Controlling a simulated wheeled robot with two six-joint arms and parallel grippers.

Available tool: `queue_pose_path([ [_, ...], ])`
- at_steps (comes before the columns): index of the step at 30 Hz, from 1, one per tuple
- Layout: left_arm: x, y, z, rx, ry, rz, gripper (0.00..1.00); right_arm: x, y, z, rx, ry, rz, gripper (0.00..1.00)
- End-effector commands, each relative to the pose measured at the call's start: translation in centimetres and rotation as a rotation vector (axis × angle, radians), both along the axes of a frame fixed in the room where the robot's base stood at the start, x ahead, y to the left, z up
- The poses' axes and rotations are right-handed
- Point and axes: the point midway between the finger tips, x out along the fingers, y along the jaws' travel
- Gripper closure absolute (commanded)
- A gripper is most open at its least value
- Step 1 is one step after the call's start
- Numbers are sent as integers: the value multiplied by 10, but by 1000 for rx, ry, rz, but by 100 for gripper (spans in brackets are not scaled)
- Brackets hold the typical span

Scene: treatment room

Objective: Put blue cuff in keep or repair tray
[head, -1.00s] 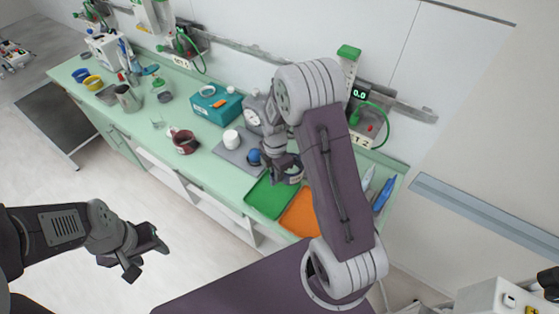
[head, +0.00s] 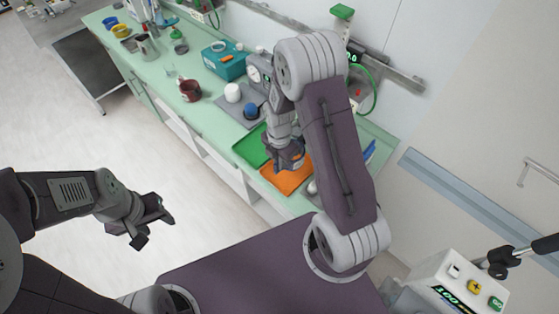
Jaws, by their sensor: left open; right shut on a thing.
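My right gripper (head: 289,164) is shut on a small blue thing, most likely the blue cuff (head: 293,154), mostly hidden by the fingers. It is over the orange tray (head: 272,176), near its back edge; I cannot tell whether the thing touches the tray. The green tray (head: 246,148) lies beside it to the left and looks empty. No label on either tray is readable. My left gripper (head: 150,223) is open and empty, over the floor well in front of the counter.
A grey mat (head: 228,107) with a white jar (head: 232,92) and a blue round-topped thing (head: 250,111) lies left of the trays. A teal box (head: 223,62) and dark red jug (head: 190,91) stand further left.

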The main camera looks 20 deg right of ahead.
Motion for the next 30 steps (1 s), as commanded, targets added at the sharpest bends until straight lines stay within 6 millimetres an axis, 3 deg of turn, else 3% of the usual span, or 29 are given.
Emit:
queue_pose_path([
  [1,0,0,-12,0,0,0,51,0,0,-12,0,0,0,100],
  [6,0,0,-31,0,0,0,51,0,0,-34,0,0,0,100],
  [13,0,0,-48,0,0,0,51,0,0,-59,0,0,0,100],
  [25,0,0,-51,0,0,0,51,0,0,-65,0,0,0,100],
  [26,0,0,-51,0,0,0,51,0,0,-65,0,0,0,79],
  [27,0,0,-51,0,0,0,51,0,0,-65,0,0,0,68],
  [28,0,0,-51,0,0,0,51,0,0,-65,0,0,0,62],
  [30,0,0,-51,0,0,0,51,0,0,-65,0,0,0,62],
])
